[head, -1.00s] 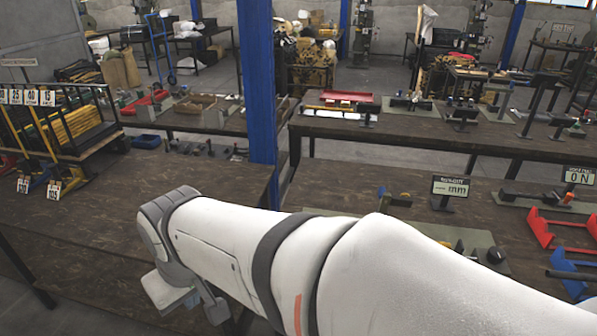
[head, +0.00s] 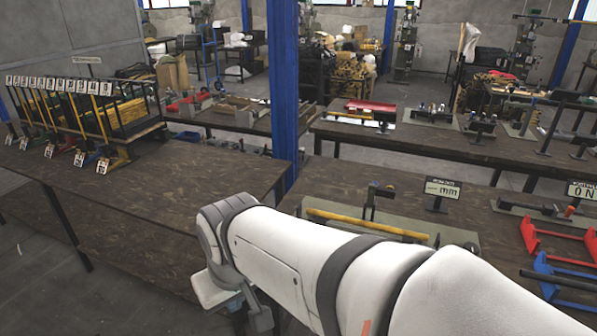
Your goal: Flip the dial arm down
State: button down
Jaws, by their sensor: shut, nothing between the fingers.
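A dark upright post with a short arm on top (head: 375,198) stands at the back of a grey-green plate (head: 305,207) on the near right bench. It looks like the dial arm, sticking up, but it is too small to be sure. A yellow rod (head: 366,224) lies along the plate in front of it. A small display sign reading "--- mm" (head: 442,189) stands to the right. My white arm crosses the lower middle and covers part of the plate. My gripper is not visible; only the bent arm end left of the plate shows.
Red cradles (head: 545,245) and blue cradles (head: 560,280) stand at the right. A blue column (head: 283,90) rises behind the bench. The left bench (head: 150,195) is mostly bare, with a tagged rack (head: 85,110) behind.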

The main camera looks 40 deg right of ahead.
aim_at(374, 189)
jog(key=z, duration=2)
jog(key=i, duration=1.05)
jog(key=u, duration=0.05)
